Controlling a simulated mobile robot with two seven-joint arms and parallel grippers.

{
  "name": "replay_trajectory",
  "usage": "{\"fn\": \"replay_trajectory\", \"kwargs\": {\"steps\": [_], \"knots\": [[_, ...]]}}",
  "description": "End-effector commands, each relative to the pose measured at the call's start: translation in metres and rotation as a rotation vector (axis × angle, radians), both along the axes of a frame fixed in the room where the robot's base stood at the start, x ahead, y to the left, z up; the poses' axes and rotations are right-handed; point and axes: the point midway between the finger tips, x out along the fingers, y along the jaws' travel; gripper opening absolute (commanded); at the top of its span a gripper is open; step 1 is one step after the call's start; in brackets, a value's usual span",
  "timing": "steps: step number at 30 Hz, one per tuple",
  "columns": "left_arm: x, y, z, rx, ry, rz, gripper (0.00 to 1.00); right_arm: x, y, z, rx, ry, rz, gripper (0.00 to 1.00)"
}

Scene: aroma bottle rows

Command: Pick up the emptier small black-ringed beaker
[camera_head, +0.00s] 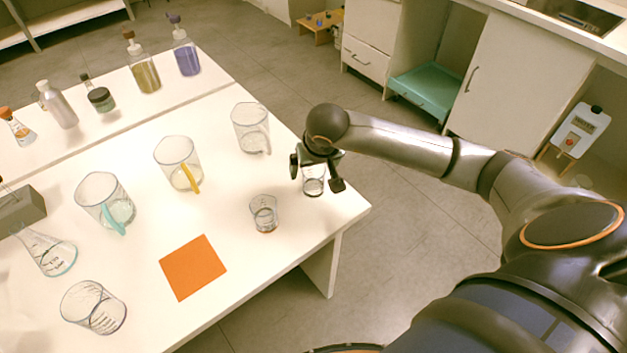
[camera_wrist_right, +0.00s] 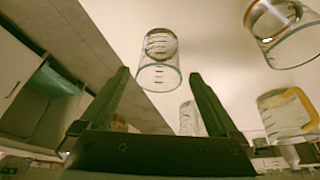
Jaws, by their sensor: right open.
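Two small clear beakers stand near the table's right corner. The right one (camera_head: 313,186) is partly behind my right gripper (camera_head: 318,174); the left one (camera_head: 264,214) stands in the open, with dark markings. Both seem to hold a little clear liquid; I cannot tell surely which is emptier. My right gripper is open and empty, over the right beaker. In the right wrist view one small beaker (camera_wrist_right: 158,62) shows between and beyond the fingertips of my gripper (camera_wrist_right: 158,74), with a clear gap. Another beaker (camera_wrist_right: 287,38) is at the upper right there. My left gripper is not in view.
Handled beakers stand behind: grey (camera_head: 250,128), yellow (camera_head: 178,165), teal (camera_head: 104,203). An orange square (camera_head: 193,267) lies in front. A larger beaker (camera_head: 93,307) and a flask (camera_head: 47,252) are at the left. Bottles stand on the rear strip. The table's right edge is close.

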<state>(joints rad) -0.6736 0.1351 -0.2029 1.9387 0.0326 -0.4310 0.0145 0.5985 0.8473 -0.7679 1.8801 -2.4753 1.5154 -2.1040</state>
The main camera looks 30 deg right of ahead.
Motion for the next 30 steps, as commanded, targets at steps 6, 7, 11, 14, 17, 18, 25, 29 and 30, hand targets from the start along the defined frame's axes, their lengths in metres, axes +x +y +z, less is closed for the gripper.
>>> {"fn": "replay_trajectory", "kwargs": {"steps": [6,7,11,14,17,18,25,29,30], "knots": [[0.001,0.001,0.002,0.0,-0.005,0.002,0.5,0.007,-0.004,-0.033,0.003,0.004,-0.001,0.96],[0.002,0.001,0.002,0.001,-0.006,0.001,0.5,0.009,-0.004,-0.036,0.003,0.002,-0.001,0.96],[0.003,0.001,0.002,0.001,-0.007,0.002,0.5,0.013,-0.005,-0.045,0.001,0.002,0.0,0.96],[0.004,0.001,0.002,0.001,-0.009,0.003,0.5,0.013,-0.006,-0.045,0.001,0.0,0.0,0.96],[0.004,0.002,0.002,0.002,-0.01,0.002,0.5,0.013,-0.006,-0.045,0.001,0.001,0.0,0.96],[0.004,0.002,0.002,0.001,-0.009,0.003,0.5,0.013,-0.006,-0.045,0.001,0.001,0.001,0.95],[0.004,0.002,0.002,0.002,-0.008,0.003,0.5,0.013,-0.006,-0.045,0.001,0.001,0.0,0.69],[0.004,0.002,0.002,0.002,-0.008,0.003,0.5,0.013,-0.006,-0.045,0.001,0.001,0.0,0.55],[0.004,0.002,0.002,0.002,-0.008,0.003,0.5,0.013,-0.006,-0.045,0.001,0.001,0.0,0.5]]}}
